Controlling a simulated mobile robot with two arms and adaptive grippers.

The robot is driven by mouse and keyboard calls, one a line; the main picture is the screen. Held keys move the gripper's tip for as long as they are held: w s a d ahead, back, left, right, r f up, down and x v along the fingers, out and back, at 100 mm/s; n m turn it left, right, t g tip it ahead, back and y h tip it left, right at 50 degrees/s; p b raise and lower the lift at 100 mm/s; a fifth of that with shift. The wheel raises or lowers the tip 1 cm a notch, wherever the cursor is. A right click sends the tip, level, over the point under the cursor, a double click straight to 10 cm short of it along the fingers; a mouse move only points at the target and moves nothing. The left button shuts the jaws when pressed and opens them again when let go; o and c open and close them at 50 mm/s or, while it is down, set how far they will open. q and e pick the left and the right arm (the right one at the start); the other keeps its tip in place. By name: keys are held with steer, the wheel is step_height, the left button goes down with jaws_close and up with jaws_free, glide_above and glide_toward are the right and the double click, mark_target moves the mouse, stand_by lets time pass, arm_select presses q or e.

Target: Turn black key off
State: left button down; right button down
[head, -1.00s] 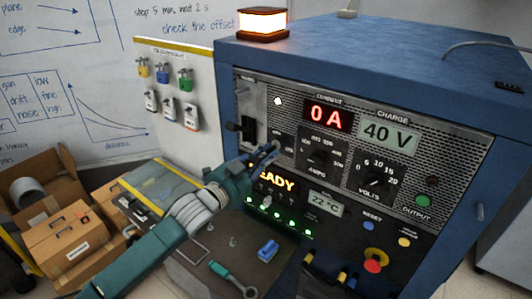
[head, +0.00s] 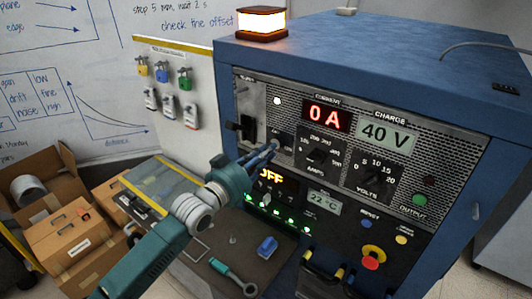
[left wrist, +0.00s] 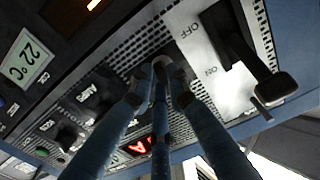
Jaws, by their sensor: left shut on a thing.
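The machine's blue cabinet has a control panel (head: 340,88) with a small black key switch at its left, below the white light. My left gripper (head: 270,152) reaches in from the lower left and is shut on the black key at the panel. In the left wrist view my gripper (left wrist: 161,75) has its blue fingers closed together around the key (left wrist: 161,62), which they mostly hide. The amber status display (head: 272,180) reads OFF, its first letter partly covered by my gripper. My right gripper is not in view.
A black lever switch (head: 247,128) on an OFF/ON plate sits left of the key, close to my fingers. AMPS (head: 318,154) and VOLTS (head: 368,178) knobs are to the right. A red emergency button (head: 371,262) is below.

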arm_select(q)
steer(key=shift+f+n, duration=0.15)
steer(key=shift+n, duration=0.35)
steer(key=c, duration=1.7)
jaws_free()
steer(key=shift+o, duration=0.2)
steer(key=v, duration=1.2)
